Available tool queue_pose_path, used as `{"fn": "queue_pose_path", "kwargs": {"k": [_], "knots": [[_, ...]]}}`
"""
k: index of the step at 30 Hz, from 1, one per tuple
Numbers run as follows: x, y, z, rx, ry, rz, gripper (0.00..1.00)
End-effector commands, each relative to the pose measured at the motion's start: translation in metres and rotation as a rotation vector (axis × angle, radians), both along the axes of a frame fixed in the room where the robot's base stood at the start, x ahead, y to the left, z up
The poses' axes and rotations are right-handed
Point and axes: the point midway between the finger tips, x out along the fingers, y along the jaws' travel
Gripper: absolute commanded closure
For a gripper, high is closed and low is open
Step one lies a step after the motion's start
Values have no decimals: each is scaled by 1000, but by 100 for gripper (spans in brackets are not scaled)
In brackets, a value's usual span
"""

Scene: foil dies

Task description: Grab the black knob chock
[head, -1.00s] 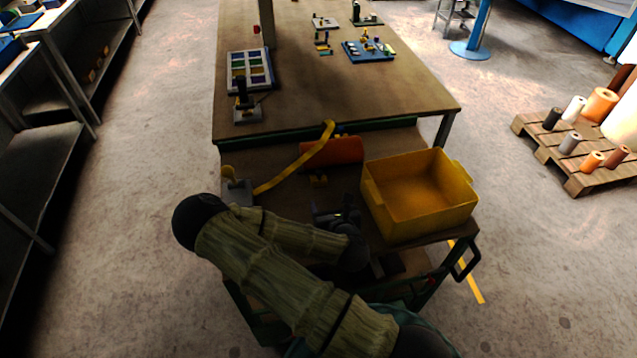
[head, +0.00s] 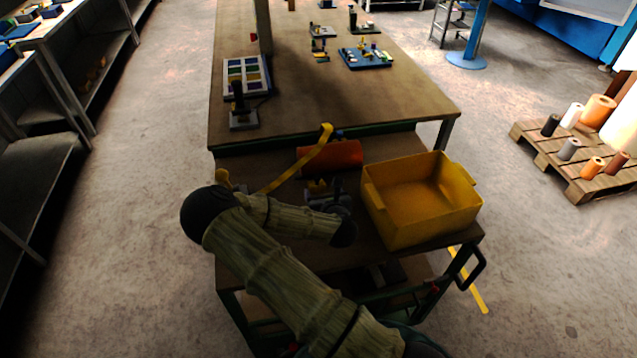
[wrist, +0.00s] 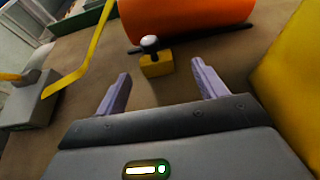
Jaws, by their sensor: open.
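The black knob chock (wrist: 155,66) is a small yellow block with a round dark knob on top, its top shining. It stands on the cart's brown top, just in front of an orange roll. In the wrist view it is ahead of my gripper (wrist: 160,76), roughly between the two pale fingertips and a little beyond them. My gripper is open with nothing between its fingers.
The orange roll (head: 333,155) lies right behind the chock. A yellow bin (head: 425,197) stands to the right. A yellow strap (head: 300,163) runs up from a grey device (wrist: 32,100) on the left. The workbench (head: 330,110) stands beyond the cart.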

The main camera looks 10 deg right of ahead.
Motion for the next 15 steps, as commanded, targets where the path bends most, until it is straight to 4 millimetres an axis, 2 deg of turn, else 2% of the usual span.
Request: {"fn": "queue_pose_path", "kwargs": {"k": [4,15], "knots": [[11,5,-4,2,-1,8,29],[13,-1,-5,1,0,-2,29]]}}
